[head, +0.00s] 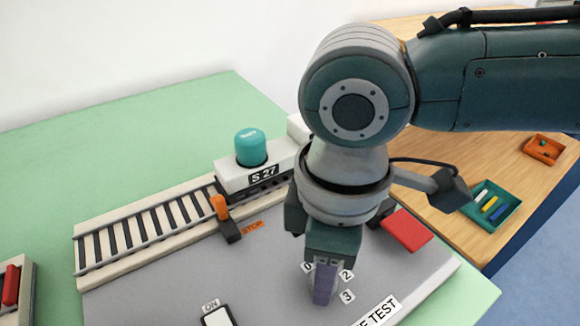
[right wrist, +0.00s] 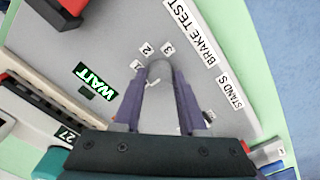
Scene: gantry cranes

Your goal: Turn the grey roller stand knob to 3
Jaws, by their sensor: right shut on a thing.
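The grey knob (right wrist: 159,72) shows in the right wrist view between my purple fingertips, on the grey panel (right wrist: 215,75) marked BRAKE TEST and STAND S. Number labels 1, 2 (right wrist: 147,48) and 3 (right wrist: 168,47) curve around its far side. My right gripper (head: 324,288) points down at the panel and is shut on the knob. In the head view the fingers hide the knob, while labels 0, 2 (head: 346,275) and 3 (head: 347,296) show around them. I cannot tell which number the knob points to. My left gripper is not in view.
A teal cap (head: 250,148) on the white S 27 block, an orange STOP lever (head: 220,207) and a rail track (head: 150,235) lie left of my arm. A red block (head: 405,230) sits to the right. A lit WAIT sign (right wrist: 95,79) shows in the wrist view.

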